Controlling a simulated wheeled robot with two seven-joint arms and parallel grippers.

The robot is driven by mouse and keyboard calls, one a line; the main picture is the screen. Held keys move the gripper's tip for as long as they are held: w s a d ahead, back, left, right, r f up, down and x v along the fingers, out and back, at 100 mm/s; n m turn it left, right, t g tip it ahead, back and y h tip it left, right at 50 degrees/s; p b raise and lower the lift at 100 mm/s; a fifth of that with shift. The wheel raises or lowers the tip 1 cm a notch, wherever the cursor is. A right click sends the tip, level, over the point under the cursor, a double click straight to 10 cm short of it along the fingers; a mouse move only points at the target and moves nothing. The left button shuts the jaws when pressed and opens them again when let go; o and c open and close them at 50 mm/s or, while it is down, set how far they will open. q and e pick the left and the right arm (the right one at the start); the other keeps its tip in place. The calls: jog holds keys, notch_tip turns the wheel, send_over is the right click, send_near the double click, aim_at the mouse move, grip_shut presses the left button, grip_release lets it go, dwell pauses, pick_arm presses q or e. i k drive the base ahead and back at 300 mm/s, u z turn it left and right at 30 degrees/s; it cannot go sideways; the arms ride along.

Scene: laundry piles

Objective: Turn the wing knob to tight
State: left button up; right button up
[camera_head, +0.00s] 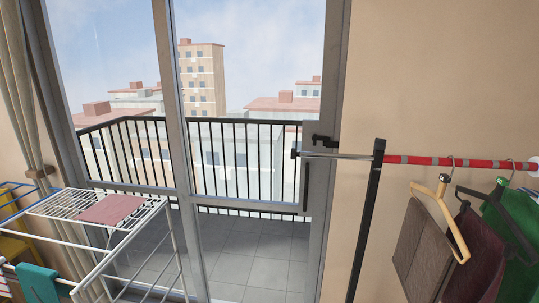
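A clothes rail with a black post (366,222) stands right of the glass door. A red and silver striped bar (435,161) runs right from the post's top, and a thin silver rod (335,156) runs left, ending in a small black tip (295,154). A small black fitting (323,141) shows on the door frame just above the rod. I cannot make out which part is the wing knob or how it is turned. Neither of my grippers is in view.
Brown trousers (422,250), dark red and green garments on hangers hang from the bar at the right. A white drying rack (65,208) with a pink cloth (111,209) and a teal cloth (42,283) stands at the left. A railed balcony lies behind the glass.

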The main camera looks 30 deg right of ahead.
aim_at(380, 144)
jog(key=u, duration=1.6)
jog(key=i, duration=1)
jog(key=z, duration=3.5)
